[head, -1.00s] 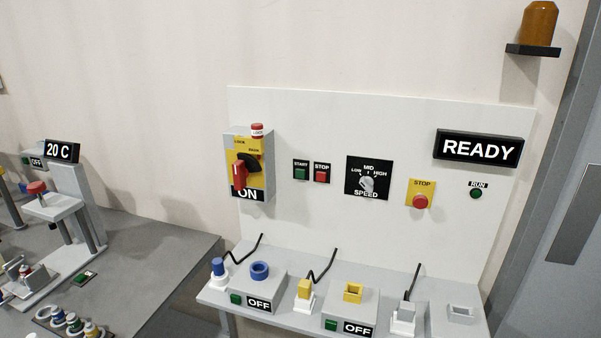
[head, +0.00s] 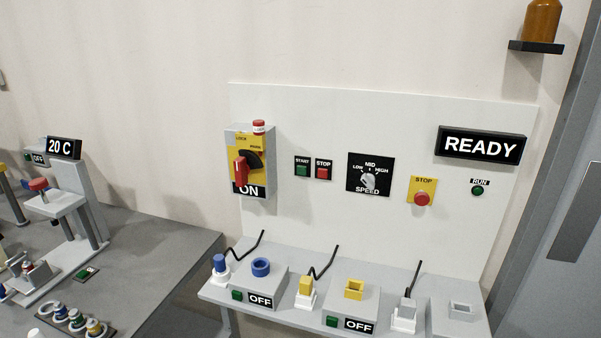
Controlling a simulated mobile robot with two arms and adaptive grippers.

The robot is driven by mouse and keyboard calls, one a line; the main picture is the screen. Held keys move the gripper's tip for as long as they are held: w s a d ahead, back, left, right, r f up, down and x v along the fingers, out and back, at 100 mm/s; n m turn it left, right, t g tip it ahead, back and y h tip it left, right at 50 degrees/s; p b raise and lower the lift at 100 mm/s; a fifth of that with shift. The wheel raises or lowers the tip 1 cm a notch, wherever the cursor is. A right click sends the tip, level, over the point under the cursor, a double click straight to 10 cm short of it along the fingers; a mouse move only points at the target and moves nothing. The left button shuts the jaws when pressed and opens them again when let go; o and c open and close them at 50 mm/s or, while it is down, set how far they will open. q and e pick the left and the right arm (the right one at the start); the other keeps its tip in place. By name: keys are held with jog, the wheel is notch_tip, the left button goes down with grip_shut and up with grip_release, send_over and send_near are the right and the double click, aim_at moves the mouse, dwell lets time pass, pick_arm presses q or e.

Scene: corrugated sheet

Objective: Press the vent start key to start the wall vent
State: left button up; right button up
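A green key labelled START (head: 302,170) is on the white wall panel (head: 310,112), beside a red key labelled STOP (head: 323,172). No label in view reads "vent", and I see no wall vent, so I cannot tell whether this START key is the vent's. Neither of my grippers is in view.
The panel also holds a red rotary switch (head: 240,171) over an ON sign, a speed knob (head: 368,181), a red stop button (head: 422,199) and a READY sign (head: 481,146). Below, a grey shelf (head: 217,294) carries plugs and sockets. A bench (head: 150,245) stands left.

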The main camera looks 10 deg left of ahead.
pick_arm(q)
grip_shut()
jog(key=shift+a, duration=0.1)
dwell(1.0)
